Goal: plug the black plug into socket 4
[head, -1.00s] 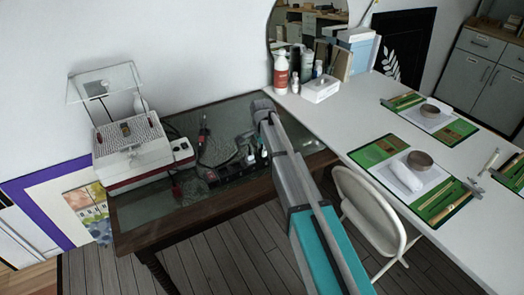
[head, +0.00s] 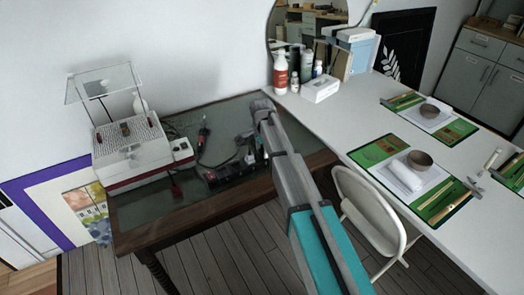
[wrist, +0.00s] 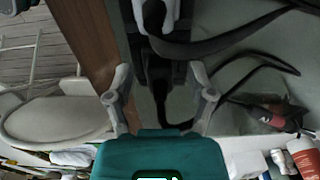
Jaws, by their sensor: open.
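My gripper (wrist: 161,98) is open in the wrist view, with one grey finger on each side and nothing clearly held between them. A black power strip (head: 228,171) lies along the front part of the glass-topped desk in the head view. In the wrist view, dark socket or plug shapes (wrist: 157,72) lie beyond and between the fingertips. I cannot tell the black plug from the black strip there, and no socket number is readable. A black cable (wrist: 225,45) curves away to the right. A white plug-like piece (wrist: 171,14) is at the top edge.
A white-and-red machine (head: 133,152) stands on the desk's left part. A red-and-black tool (head: 202,137) lies behind the strip, with cables around it. The white table (head: 345,117) at right holds bottles, a box and green mats. A white chair (head: 365,205) stands in front.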

